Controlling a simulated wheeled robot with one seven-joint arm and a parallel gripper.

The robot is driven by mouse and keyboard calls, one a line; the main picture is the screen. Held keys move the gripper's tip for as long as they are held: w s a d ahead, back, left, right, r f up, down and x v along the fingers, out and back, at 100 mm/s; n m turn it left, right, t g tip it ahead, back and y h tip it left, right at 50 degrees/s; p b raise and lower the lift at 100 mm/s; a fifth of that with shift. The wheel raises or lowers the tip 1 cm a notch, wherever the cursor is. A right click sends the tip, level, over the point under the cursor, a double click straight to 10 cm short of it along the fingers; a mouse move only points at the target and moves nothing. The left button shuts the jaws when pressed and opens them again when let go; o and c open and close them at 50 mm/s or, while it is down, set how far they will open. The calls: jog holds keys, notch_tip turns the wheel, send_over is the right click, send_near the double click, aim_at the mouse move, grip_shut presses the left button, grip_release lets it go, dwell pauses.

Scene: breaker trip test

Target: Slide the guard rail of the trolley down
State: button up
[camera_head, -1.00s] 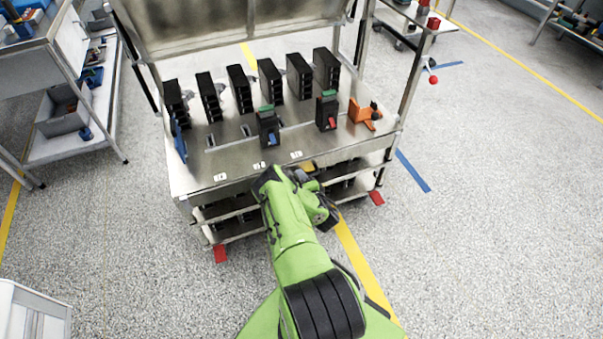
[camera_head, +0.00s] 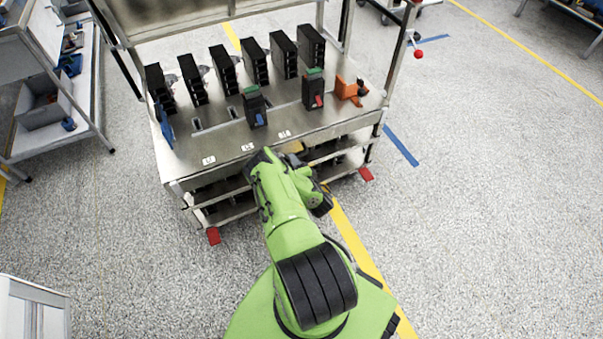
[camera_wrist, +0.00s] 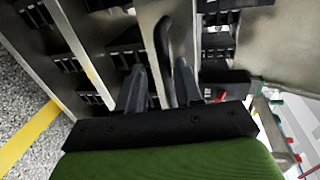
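The metal trolley (camera_head: 187,166) stands ahead of me with black breaker modules on its top. A framed panel (camera_head: 165,18), raised between upright posts, crosses the top of the head view and is cut off there. It may be the guard; I cannot tell for sure. My gripper is at the trolley's front edge, its fingers hidden by my arm in the head view. In the wrist view my gripper (camera_wrist: 160,72) has its two dark fingers apart. A dark curved bar (camera_wrist: 163,42) on a metal edge shows just beyond the fingertips. I cannot tell whether they touch it.
Two separate breakers with green tops, one with a blue lever (camera_head: 256,108) and one with a red lever (camera_head: 319,91), stand near the front of the trolley top. An orange part (camera_head: 347,88) is to their right. A workbench (camera_head: 75,115) stands left.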

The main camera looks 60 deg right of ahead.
jog(key=p+v, duration=0.7)
jog(key=v, duration=0.6)
dwell(0.5)
